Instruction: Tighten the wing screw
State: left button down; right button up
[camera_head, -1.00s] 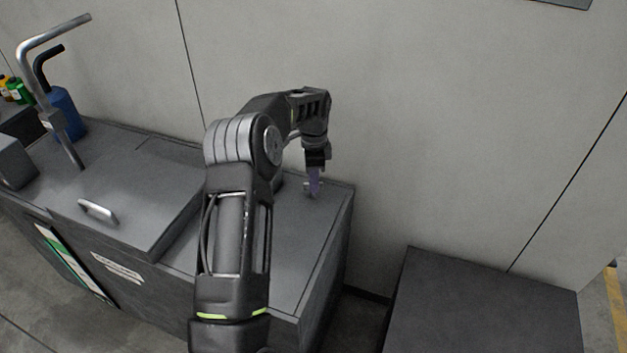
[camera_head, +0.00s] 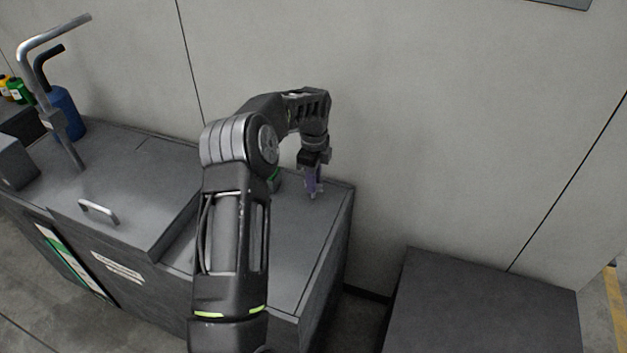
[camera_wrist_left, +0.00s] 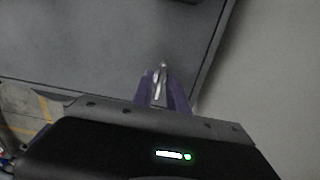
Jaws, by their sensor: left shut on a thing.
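My left gripper (camera_head: 312,190) points down over the right end of the grey cabinet top, with its purple fingers close to the surface. It is shut on the wing screw. In the wrist view, the purple fingers of my left gripper (camera_wrist_left: 162,92) close around a small metallic wing screw (camera_wrist_left: 162,68), whose light tip shows between and beyond them. The fingers and distance hide most of the screw, and its thread cannot be seen. My right gripper is not in view.
The grey cabinet (camera_head: 285,255) has a raised lid with a handle (camera_head: 98,211) on the left. A bent metal pipe (camera_head: 62,130) and a blue container (camera_head: 66,112) stand at the far left. A wall rises behind. A lower dark box (camera_head: 480,305) stands at the right.

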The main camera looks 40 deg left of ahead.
pick_arm(q)
jog(key=shift+w+a+r, duration=0.1)
jog(key=shift+w+r, duration=0.05)
jog(key=shift+r, duration=0.1)
jog(key=c, duration=1.6)
grip_release()
jog(key=shift+o, duration=0.2)
jog(key=shift+f, duration=0.1)
notch_tip(320, 180, up, 8)
jog(key=shift+f+b, duration=0.1)
jog(key=shift+b, duration=0.2)
